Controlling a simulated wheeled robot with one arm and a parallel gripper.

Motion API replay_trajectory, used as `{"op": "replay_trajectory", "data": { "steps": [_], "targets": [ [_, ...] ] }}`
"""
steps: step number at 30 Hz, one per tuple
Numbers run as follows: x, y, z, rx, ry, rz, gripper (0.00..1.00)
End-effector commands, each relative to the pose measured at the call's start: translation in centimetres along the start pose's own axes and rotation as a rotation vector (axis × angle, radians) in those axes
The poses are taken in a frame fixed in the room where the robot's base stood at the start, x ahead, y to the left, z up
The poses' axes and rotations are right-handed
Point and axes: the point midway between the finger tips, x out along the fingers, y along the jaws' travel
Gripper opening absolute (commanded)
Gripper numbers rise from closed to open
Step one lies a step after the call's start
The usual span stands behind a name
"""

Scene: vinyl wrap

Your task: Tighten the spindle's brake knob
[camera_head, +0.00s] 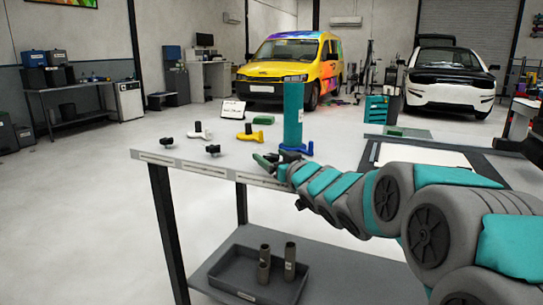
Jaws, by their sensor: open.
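A teal vinyl roll (293,115) stands upright near the table's front edge, with a dark base (289,156) below it. The spindle itself is hidden by the roll and my arm. Two small black knobs, one at the left (166,142) and one nearer the middle (213,150), sit apart near the front-left edge. I cannot tell which knob is the spindle's brake knob. My gripper (266,160) is open at the table's front edge, just left of the roll's base. Its fingers are small and partly merge with the base, so contact cannot be told.
White (200,134), yellow (250,134) and blue (302,149) handled tools lie on the grey table (190,160). A small sign (233,110) stands behind. A tray (235,275) with several tubes rests on the lower shelf. Floor at left is clear.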

Motion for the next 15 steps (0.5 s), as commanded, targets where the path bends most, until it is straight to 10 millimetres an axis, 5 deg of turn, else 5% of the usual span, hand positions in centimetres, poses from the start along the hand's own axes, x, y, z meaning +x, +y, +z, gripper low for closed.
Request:
{"op": "replay_trajectory", "data": {
  "steps": [9, 15],
  "targets": [
    [0.40, -0.01, -0.09, 0.000, 0.002, 0.000, 0.84],
    [0.39, -0.01, -0.07, 0.000, 0.002, 0.000, 0.62]
  ]
}}
